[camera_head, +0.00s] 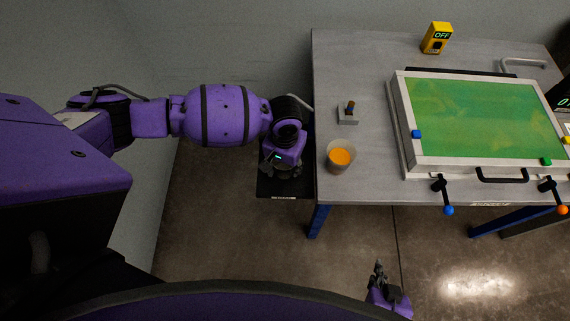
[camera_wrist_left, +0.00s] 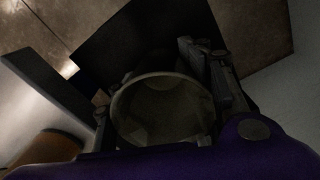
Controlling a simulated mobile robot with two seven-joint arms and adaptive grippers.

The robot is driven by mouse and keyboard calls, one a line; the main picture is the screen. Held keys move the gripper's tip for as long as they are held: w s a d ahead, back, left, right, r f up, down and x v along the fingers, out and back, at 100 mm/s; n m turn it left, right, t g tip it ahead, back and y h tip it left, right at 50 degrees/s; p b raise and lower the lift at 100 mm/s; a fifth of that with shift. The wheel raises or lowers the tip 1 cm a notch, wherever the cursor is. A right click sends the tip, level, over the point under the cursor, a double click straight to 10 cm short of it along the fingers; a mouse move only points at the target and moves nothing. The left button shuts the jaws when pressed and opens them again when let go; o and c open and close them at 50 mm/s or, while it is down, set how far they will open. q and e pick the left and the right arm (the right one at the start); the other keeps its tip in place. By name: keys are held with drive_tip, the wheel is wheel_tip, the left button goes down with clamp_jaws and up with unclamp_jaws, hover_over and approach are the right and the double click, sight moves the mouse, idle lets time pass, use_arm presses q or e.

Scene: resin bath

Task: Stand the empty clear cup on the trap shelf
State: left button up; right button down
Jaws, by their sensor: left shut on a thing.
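My left gripper (camera_head: 280,172) is over the black trap shelf (camera_head: 268,188) at the table's left side. In the left wrist view, the gripper (camera_wrist_left: 163,105) is shut on the empty clear cup (camera_wrist_left: 122,108), with its round open rim facing the camera. The dark shelf (camera_wrist_left: 150,28) lies behind the cup. In the head view the gripper hides the cup. I cannot tell whether its base touches the shelf. My right gripper (camera_head: 379,268) is low in the head view, away from the table, too small to tell open from shut.
A cup with orange liquid (camera_head: 340,157) stands on the grey table (camera_head: 350,80) near its left edge, close to the shelf. A small grey block with a peg (camera_head: 348,113) is behind it. A framed green bath (camera_head: 485,120) fills the right. A yellow OFF box (camera_head: 436,38) stands behind.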

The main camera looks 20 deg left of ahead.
use_arm(q)
drive_tip(key=o, duration=1)
drive_tip(key=shift+f, duration=0.15)
drive_tip(key=shift+o, duration=0.9)
wheel_tip(320, 180, up, 12)
drive_tip(key=p, duration=0.1)
drive_tip(key=shift+r, duration=0.2)
